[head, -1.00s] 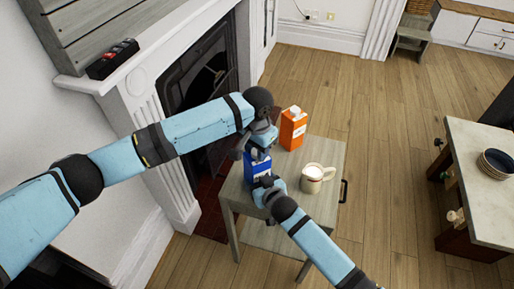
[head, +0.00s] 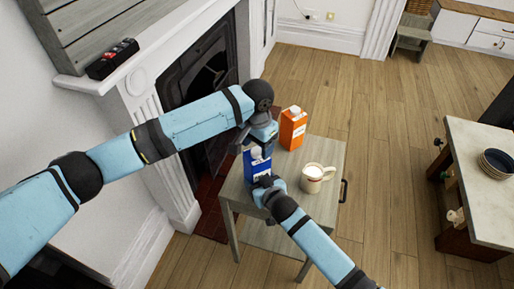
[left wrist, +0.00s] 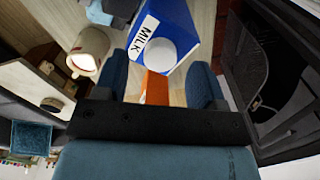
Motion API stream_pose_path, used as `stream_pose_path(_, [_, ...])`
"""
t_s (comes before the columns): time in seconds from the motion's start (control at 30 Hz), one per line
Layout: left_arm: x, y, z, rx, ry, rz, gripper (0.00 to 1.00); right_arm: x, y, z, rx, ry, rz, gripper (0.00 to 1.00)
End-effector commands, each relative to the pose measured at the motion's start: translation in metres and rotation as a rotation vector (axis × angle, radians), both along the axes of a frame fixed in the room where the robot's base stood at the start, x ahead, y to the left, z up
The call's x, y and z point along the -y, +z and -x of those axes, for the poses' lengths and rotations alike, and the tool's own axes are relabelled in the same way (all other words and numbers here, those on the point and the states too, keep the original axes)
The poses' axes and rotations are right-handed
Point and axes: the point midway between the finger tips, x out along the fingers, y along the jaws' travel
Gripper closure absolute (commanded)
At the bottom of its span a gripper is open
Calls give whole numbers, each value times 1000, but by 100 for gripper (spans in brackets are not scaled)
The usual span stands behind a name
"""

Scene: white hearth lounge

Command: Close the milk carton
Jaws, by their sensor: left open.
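The blue milk carton (head: 256,166) stands on the small grey table, its white cap (head: 256,152) visible on top. In the left wrist view the carton (left wrist: 185,18) shows its MILK label, and the round white cap (left wrist: 160,54) sits on it. Whether the cap is tight cannot be told. My left gripper (head: 254,143) is just above and behind the carton; its fingers (left wrist: 160,82) are apart, with nothing between them touching. My right gripper (head: 268,186) is at the carton's near side; its fingertips are hidden, so its hold is unclear.
An orange carton (head: 293,129) and a white mug (head: 313,178) stand on the same grey table (head: 325,152), close to the milk carton. The fireplace (head: 208,90) is left of the table.

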Motion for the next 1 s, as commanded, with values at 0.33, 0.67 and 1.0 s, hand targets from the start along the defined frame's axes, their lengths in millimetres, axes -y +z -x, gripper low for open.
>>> stream_pose_path(0.33, [1, 74, 0, 3, 0, 3, 36, 0, 0, 0, 0, 0, 0, 98])
stream_pose_path(0.67, [0, 101, 0, 1, 0, 1, 36, 0, 0, 0, 0, 0, 0, 98])
stream_pose_path(1.0, [0, 101, 0, 1, 0, 1, 36, 0, 0, 0, 0, 0, 0, 7])
